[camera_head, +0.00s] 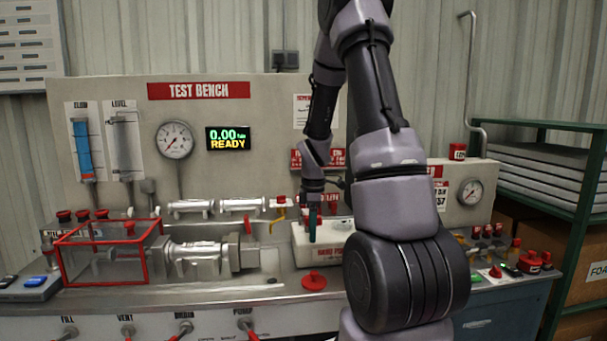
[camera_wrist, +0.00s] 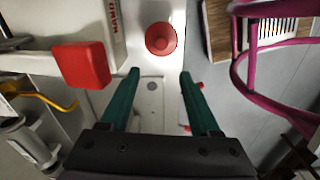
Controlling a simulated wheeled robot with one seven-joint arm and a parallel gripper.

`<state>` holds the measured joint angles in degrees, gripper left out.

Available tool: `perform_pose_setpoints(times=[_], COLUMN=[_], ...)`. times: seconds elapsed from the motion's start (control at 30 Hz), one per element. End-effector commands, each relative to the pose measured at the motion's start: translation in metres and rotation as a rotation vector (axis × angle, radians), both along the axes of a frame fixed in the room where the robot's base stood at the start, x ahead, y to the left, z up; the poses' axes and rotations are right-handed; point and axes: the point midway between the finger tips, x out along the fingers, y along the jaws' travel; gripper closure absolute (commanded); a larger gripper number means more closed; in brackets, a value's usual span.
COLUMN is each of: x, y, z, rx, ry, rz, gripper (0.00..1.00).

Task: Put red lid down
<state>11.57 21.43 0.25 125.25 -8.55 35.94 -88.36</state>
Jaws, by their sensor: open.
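A red round lid with a raised knob (camera_head: 314,281) sits flat on the bench top, in front of the white hand pump box (camera_head: 312,252). A red round knobbed piece (camera_wrist: 161,39) also shows in the wrist view, beyond my fingertips and apart from them; it looks like the same lid. My gripper (camera_head: 313,228) points down over the hand pump box. In the wrist view its two green fingers (camera_wrist: 158,76) are spread, with nothing held between them. A pale surface with a small grey disc (camera_wrist: 152,86) shows between the fingers.
A clear box with a red frame (camera_head: 108,255) and silver cylinders (camera_head: 200,260) stand left on the bench. A red block (camera_wrist: 80,65) and a yellow hooked handle (camera_wrist: 40,98) lie left of my fingers in the wrist view. My arm hides part of the bench's right side.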

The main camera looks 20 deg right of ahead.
Motion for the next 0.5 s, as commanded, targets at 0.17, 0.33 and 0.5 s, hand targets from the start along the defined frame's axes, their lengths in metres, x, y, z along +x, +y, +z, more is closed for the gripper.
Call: perform_pose_setpoints(times=[0.17, 0.33, 0.5], x=[-0.017, -0.052, -0.099], y=[0.027, 0.057, 0.085], z=[0.086, 0.158, 0.215], rx=[0.037, 0.135, 0.285], ry=[-0.127, -0.233, -0.310], rz=[-0.305, -0.633, -0.946], gripper=[0.37, 0.37, 0.37])
